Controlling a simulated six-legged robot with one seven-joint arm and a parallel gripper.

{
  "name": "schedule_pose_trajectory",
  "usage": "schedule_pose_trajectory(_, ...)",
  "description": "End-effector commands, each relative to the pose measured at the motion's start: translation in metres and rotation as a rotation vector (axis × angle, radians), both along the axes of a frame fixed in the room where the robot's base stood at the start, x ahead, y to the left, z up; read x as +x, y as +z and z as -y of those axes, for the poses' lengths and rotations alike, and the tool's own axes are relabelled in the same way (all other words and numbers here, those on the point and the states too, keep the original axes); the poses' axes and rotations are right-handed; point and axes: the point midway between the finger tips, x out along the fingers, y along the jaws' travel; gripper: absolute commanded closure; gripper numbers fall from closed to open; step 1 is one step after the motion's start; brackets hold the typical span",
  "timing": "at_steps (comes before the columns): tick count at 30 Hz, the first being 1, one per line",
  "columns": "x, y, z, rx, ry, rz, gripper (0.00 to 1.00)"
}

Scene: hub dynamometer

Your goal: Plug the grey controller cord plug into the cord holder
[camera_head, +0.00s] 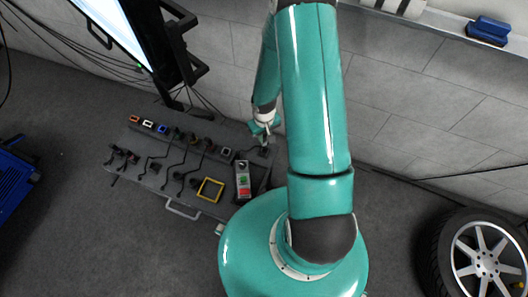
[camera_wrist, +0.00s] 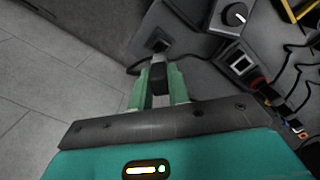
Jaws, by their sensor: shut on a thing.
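My gripper (camera_wrist: 158,92) is shut on the grey plug (camera_wrist: 158,75), whose dark body shows between the green fingers in the wrist view. A small dark block with a square face (camera_wrist: 157,44), which looks like the cord holder, sits on the board just beyond the plug. A gap seems to show between them; I cannot tell whether they touch. A dark cord curves beside the plug. In the head view my gripper (camera_head: 264,132) is over the board's right end, and the plug is too small to make out. The controller (camera_head: 243,180) with green and red buttons lies nearby.
The dark board (camera_head: 150,185) carries orange, white, blue and grey framed sockets (camera_head: 226,152), several cords and a yellow frame (camera_head: 210,190). A screen (camera_head: 120,25) stands behind at left. A wall is behind the board. A wheel (camera_head: 485,260) is at lower right.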

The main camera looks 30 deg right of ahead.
Motion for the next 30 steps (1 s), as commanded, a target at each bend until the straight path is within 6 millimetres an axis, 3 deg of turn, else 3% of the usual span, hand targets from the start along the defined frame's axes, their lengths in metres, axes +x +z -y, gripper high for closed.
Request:
schedule_pose_trajectory(11, 0.000, -0.003, 0.000, 0.000, 0.000, 0.000, 1.00)
schedule_pose_trajectory(30, 0.000, -0.037, 0.000, 0.000, 0.000, 0.000, 1.00)
